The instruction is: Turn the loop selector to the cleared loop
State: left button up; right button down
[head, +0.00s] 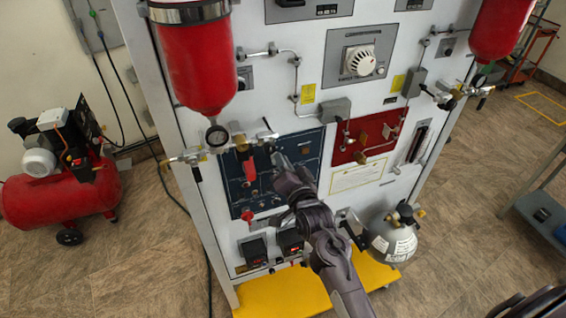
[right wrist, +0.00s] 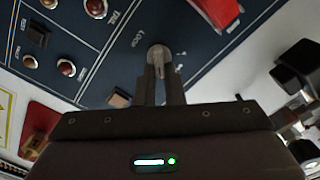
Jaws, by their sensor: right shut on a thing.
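The trainer's dark blue panel (head: 236,190) carries lamps, small switches and a red handle. My right gripper (head: 276,156) reaches the upper right part of this panel in the head view. In the right wrist view the fingers of my right gripper (right wrist: 160,84) are shut on the loop selector (right wrist: 157,53), a small grey knob beside the lettering "LOOP". The fingers cover part of the knob, and I cannot read which loop it points to. In the head view the gripper hides the knob.
A red handle (head: 249,168) hangs close left of my right gripper; it also shows in the right wrist view (right wrist: 222,10). Red tanks (head: 195,65) with gauges hang above. A grey cylinder (head: 390,238) stands low right. A red compressor (head: 62,195) stands on the left floor.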

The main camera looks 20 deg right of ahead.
dwell(0.3)
jog(key=c, duration=1.5)
grip_release()
jog(key=s+b, duration=0.3)
jog(key=s, duration=0.4)
jog(key=shift+s+d, duration=0.15)
jog(key=shift+s, duration=0.25)
